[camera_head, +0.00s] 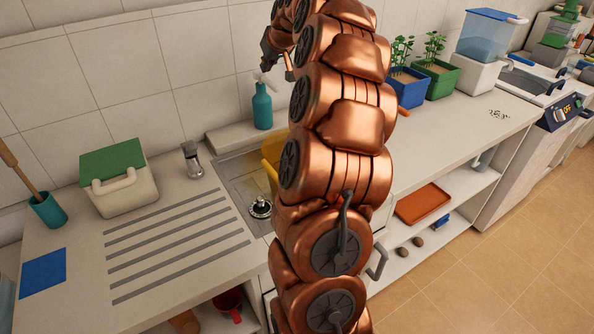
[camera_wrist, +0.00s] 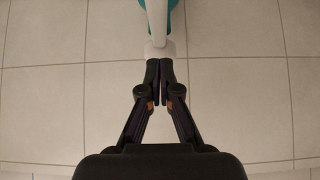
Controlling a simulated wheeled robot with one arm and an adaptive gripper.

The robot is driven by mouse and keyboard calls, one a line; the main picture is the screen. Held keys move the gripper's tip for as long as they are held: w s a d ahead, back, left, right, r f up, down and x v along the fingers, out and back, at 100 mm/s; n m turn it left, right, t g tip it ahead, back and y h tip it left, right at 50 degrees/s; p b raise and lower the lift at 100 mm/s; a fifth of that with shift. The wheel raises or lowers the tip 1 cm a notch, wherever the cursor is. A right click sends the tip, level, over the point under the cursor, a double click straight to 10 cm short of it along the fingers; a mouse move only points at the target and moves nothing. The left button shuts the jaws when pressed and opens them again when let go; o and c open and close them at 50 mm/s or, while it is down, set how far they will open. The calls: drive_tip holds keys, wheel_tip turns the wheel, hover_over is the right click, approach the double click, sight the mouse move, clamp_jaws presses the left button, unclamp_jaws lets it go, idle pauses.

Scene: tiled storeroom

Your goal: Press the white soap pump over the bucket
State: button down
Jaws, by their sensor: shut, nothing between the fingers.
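The teal soap bottle (camera_head: 262,110) with its white pump (camera_head: 267,80) stands upright on the ledge at the wall, behind the sink. My gripper (camera_head: 266,60) is just above the pump in the head view, partly hidden by my arm. In the wrist view, the shut, empty fingertips (camera_wrist: 166,62) point at the white pump (camera_wrist: 157,48), and the teal bottle (camera_wrist: 173,18) shows at the top edge. I cannot tell whether the fingers touch the pump. A yellow bucket (camera_head: 270,152) shows in the sink beside my arm, which hides most of it.
The sink (camera_head: 235,175) has a metal drain fitting (camera_head: 260,207). A shaker (camera_head: 192,160), a green-lidded box (camera_head: 117,178) and a teal cup (camera_head: 48,210) stand left. Blue (camera_head: 408,90) and green (camera_head: 437,78) planters stand right. The counter's right part is mostly clear.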

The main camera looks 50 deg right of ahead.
sight(267, 79)
drive_tip(key=shift+f, duration=0.15)
drive_tip(key=shift+f+b, duration=1.15)
drive_tip(key=shift+f, duration=0.5)
idle(0.9)
drive_tip(key=shift+r+p, duration=1.15)
drive_tip(key=shift+r, duration=2.9)
